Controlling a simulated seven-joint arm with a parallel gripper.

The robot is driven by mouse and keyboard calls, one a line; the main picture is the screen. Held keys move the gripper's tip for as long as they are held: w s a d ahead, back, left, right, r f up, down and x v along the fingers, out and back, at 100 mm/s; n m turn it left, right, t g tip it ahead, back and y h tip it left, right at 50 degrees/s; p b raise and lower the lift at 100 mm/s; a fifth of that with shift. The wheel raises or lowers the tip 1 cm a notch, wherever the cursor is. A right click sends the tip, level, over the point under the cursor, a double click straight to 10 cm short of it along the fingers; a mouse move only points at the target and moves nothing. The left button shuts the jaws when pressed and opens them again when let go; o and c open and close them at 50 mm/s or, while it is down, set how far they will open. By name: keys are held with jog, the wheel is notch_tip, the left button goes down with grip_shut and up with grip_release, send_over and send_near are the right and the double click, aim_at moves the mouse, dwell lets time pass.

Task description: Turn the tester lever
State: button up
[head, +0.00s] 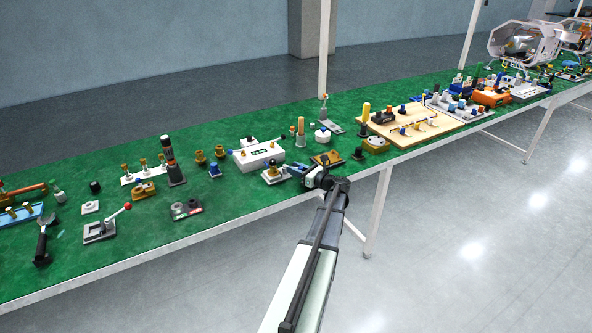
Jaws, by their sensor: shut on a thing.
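My gripper (288,171) is low over the table, just right of that fixture and in front of the box. Its jaws are shut on a small part there. The fingertips are too small to show whether this part is the tester lever. I cannot make out the lever or its angle.
A brown-and-black block (326,159) stands close right of my gripper. A grey press with a red-knobbed lever (114,221) is at the left. A wooden board with parts (436,126) lies to the right. Bare green table (235,205) lies left of my gripper.

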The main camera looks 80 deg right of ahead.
grip_shut()
jog(key=shift+s+d+n+t+y, duration=0.15)
jog(key=shift+d+n+y, duration=0.15)
jog(key=shift+n+y, duration=0.25)
jog(key=shift+d+n+t+y, duration=0.2)
jog(key=shift+d+n+y, duration=0.1)
jog(key=shift+y, duration=0.4)
jog(key=shift+s+d+n+t+y, duration=0.15)
jog(key=shift+d+n+y, duration=0.15)
jog(key=shift+n+y, duration=0.25)
jog(key=shift+w+d+n+y, duration=0.1)
jog(key=shift+d+n+y, duration=0.1)
jog(key=shift+n+y, duration=0.55)
jog(key=shift+d+n+y, duration=0.25)
jog(key=shift+n+y, duration=0.05)
jog(key=shift+y, duration=0.8)
jog(key=shift+w+d+n+y, duration=0.1)
jog(key=shift+d+n+y, duration=0.1)
jog(key=shift+n+y, duration=0.55)
jog(key=shift+y, duration=0.4)
jog(key=o, duration=0.9)
grip_release()
jog(key=shift+o, duration=0.2)
jog(key=shift+s, duration=0.1)
